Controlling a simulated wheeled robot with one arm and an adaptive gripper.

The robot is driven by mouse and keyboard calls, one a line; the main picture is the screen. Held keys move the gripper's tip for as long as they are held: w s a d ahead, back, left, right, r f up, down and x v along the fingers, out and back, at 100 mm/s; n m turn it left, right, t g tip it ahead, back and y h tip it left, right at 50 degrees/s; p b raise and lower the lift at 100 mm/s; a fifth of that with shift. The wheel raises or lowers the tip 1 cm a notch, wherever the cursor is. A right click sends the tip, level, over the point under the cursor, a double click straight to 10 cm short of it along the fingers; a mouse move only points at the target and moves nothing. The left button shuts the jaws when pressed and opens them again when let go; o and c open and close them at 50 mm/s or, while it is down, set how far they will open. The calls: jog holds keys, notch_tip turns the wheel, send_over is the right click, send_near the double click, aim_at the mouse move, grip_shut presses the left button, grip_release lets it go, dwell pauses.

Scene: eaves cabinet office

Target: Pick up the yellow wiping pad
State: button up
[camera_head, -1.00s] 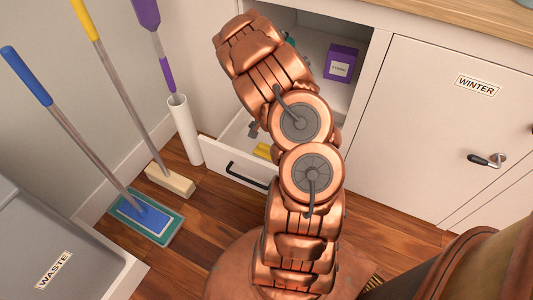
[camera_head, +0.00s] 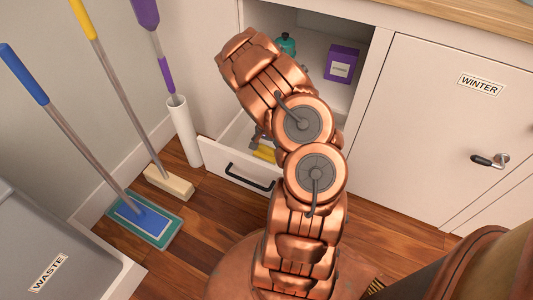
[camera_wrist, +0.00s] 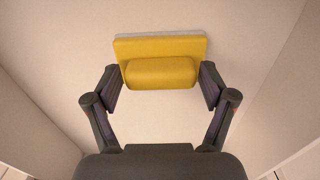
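The yellow wiping pad (camera_wrist: 160,72) lies in the open white drawer, with a raised rounded grip along its near side in the wrist view. In the head view only a small part of the pad (camera_head: 264,153) shows beside my arm. My gripper (camera_wrist: 160,84) is open, with one finger at each side of the raised grip. Small gaps seem to remain between fingers and grip; I cannot tell whether either finger touches the pad. In the head view my arm hides most of the gripper.
The drawer front (camera_head: 238,168) has a dark handle. Above it, an open cabinet holds a purple box (camera_head: 341,64) and a teal bottle (camera_head: 286,43). Mops, a broom and a grey waste bin (camera_head: 60,245) stand left. A closed WINTER door (camera_head: 430,130) is right.

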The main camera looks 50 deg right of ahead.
aim_at(267, 147)
jog(key=c, duration=0.9)
jog(key=shift+o, duration=0.2)
notch_tip(267, 147, up, 10)
jog(key=shift+r+p, duration=0.1)
jog(key=shift+p, duration=1.05)
